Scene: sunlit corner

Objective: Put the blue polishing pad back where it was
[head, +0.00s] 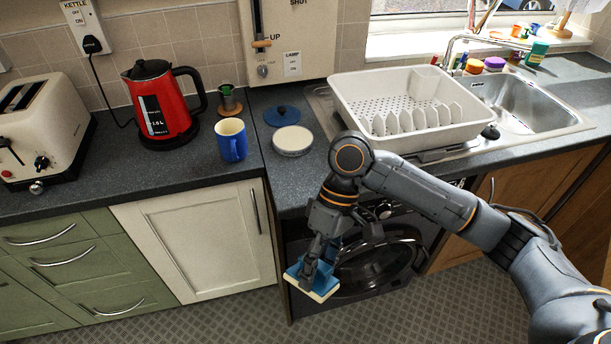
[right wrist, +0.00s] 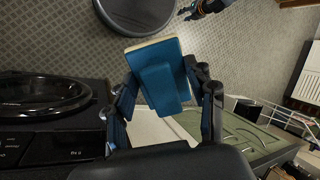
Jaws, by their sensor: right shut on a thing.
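The blue polishing pad (head: 312,280) is a flat block with a blue face and a pale cream layer. In the head view it is held low, in front of the washing machine and below the counter edge. My right gripper (head: 318,262) is shut on it, pointing down. In the right wrist view the pad (right wrist: 161,75) sits between the two fingers of the right gripper (right wrist: 170,100), its raised blue grip toward the camera. My left gripper is not in the head view.
The dark counter (head: 190,182) holds a red kettle (head: 160,105), blue mug (head: 232,140), white round dish (head: 292,140), blue lid (head: 282,116), toaster (head: 40,130) and white dish rack (head: 400,100). The washing machine (head: 375,265) stands under the counter. Patterned floor (head: 230,318) lies below.

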